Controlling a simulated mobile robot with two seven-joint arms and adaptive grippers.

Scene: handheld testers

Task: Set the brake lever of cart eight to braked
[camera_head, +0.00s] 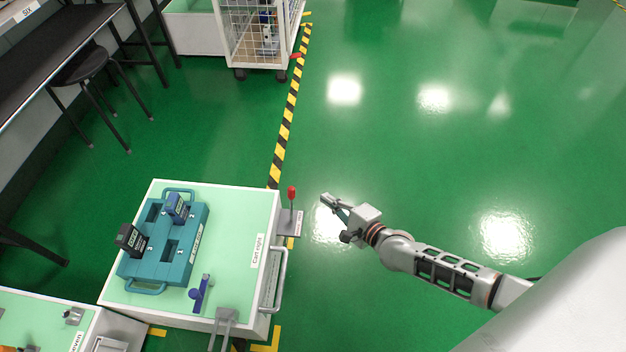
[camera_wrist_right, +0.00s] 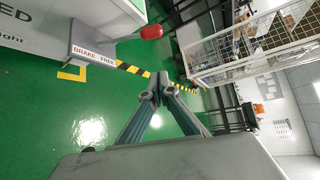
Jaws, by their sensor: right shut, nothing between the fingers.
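Cart eight (camera_head: 235,200) is a white cart with a pale green top, labelled "Cart eight". Its brake lever (camera_head: 291,193) has a red knob on a thin stem, rising from a grey plate at the cart's right side. In the right wrist view the red knob (camera_wrist_right: 151,32) shows above the plate (camera_wrist_right: 92,45) marked BRAKE and FREE. I cannot tell for sure which mark the lever points to. My right gripper (camera_head: 326,199) is shut and empty, to the right of the lever and apart from it. Its closed fingertips (camera_wrist_right: 160,90) show in the wrist view. My left gripper is not in view.
A teal case (camera_head: 185,245) with dark testers and a blue tool (camera_head: 201,293) lie on cart eight. Another cart (camera_head: 40,310) stands at the lower left. Green floor at right is clear.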

